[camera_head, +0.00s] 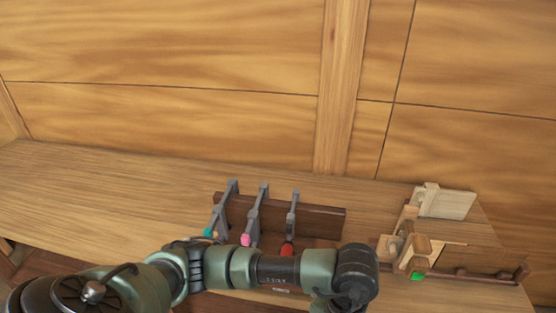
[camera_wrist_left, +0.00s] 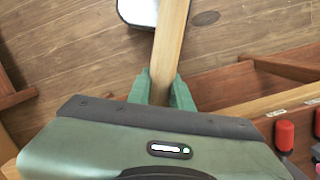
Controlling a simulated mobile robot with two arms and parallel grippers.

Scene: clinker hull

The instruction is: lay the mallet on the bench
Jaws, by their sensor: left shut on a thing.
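My left gripper (camera_wrist_left: 160,92) shows in the left wrist view, its green fingers shut on a pale wooden handle (camera_wrist_left: 172,40). The handle runs up out of the top of that view, so its head is not seen; I take it for the mallet. The bench (camera_head: 90,180) is the long wooden top along the planked wall in the head view. My left arm crosses the lower part of that view, and its gripper is out of sight there. My right gripper is in neither view.
A dark rack (camera_head: 325,220) with several clamps stands mid-bench. Wooden tools (camera_head: 447,203) and a low dark rack (camera_head: 490,275) stand at the right end. The bench's left part is clear. Red handles (camera_wrist_left: 284,135) show at right in the wrist view, above a planked floor (camera_wrist_left: 70,45).

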